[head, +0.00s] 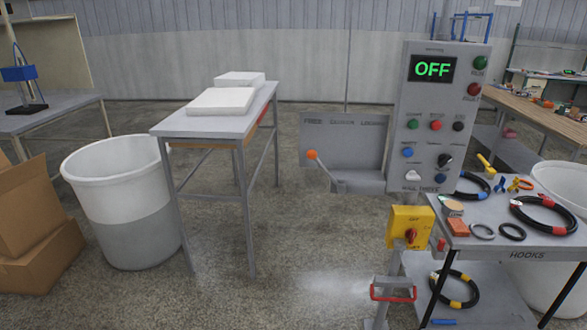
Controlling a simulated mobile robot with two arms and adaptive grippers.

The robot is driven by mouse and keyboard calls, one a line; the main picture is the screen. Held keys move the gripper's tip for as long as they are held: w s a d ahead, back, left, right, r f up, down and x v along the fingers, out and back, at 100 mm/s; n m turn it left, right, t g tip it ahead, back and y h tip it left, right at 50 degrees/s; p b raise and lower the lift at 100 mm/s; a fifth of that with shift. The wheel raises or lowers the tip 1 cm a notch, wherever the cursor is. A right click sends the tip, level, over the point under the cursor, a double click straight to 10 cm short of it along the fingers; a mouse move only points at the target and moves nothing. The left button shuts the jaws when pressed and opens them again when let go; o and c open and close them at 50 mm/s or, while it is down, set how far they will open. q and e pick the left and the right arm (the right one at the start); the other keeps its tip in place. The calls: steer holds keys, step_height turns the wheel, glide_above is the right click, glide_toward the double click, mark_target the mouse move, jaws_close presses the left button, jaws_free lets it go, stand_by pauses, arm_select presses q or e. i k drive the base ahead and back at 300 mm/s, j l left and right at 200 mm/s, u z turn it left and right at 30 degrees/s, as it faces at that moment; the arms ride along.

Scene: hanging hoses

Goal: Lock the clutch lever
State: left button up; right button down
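The clutch lever (324,171) is a thin grey rod with an orange ball knob (312,155) on its end. It rises from a grey bracket and tilts to the left. Behind it is a grey plate (345,150) with small lettering that seems to read "FREED" at left and "LOCKED" at right. The knob is at the left, "FREED" side of the plate. Neither of my grippers is in the head view.
Right of the lever stands a grey control panel (404,100) with a display reading "OFF". Below it are a yellow switch box (401,222) and a red handle (393,298). A hose table (478,250) stands at right, a white-topped table (200,124) at left. Floor between is clear.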

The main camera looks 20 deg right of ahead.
mark_target(312, 154)
steer(key=k+z, duration=0.1)
steer(key=z, duration=0.7)
